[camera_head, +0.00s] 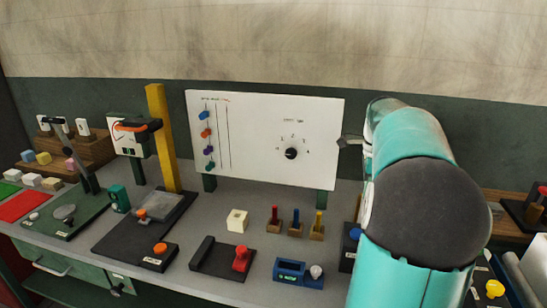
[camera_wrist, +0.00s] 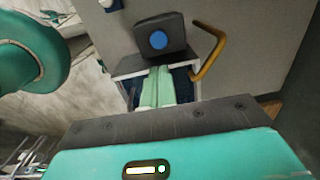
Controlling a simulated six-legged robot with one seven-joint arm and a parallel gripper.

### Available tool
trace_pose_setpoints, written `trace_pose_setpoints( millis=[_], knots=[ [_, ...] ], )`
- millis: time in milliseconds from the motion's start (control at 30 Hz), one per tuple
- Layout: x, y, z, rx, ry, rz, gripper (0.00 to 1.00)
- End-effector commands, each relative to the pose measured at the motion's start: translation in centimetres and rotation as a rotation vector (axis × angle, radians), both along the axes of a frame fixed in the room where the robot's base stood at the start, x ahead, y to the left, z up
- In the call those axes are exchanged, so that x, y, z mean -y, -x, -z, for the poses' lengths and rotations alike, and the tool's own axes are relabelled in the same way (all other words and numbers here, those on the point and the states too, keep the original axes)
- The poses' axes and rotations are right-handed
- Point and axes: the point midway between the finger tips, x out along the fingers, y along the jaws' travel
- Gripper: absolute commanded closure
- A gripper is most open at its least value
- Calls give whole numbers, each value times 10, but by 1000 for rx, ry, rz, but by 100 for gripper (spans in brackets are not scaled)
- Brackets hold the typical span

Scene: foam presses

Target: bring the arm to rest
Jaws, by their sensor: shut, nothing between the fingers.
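My arm (camera_head: 412,190), teal with a large dark round joint, is raised and fills the right of the head view. It covers part of the bench. My gripper (camera_wrist: 158,70) shows in the wrist view as two pale green fingers side by side, touching, with nothing between them. They point toward a device with a white-edged frame, a dark block (camera_wrist: 176,30) with a round blue button (camera_wrist: 158,40) and a bent yellow handle (camera_wrist: 209,52). Whether the fingertips touch it I cannot tell. In the head view my fingers are hidden behind the arm.
On the grey bench stand a press with a yellow post (camera_head: 163,135), a lever press (camera_head: 75,165), a cream block (camera_head: 237,220), several coloured pegs and a blue fixture (camera_head: 298,273). A white panel (camera_head: 262,165) with a dial stands behind. A dark blue-buttoned device (camera_head: 350,255) is close beside my arm.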

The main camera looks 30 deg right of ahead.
Motion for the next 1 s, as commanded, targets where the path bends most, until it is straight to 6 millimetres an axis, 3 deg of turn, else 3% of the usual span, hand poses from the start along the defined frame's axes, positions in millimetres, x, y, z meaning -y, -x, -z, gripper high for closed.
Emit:
trace_pose_setpoints(
  millis=[200,267,333,500,667,800,1000],
  knots=[
    [-4,-2,-1,1,4,-16,100],
    [-14,-6,-3,3,13,-60,100],
    [-36,-15,-9,9,34,-155,100],
    [-125,-35,-22,33,119,-553,100],
    [-212,-34,-27,61,213,-969,100],
    [-279,-20,-22,88,300,-1329,100],
    [-359,17,-3,136,444,-1830,100]
  ],
)
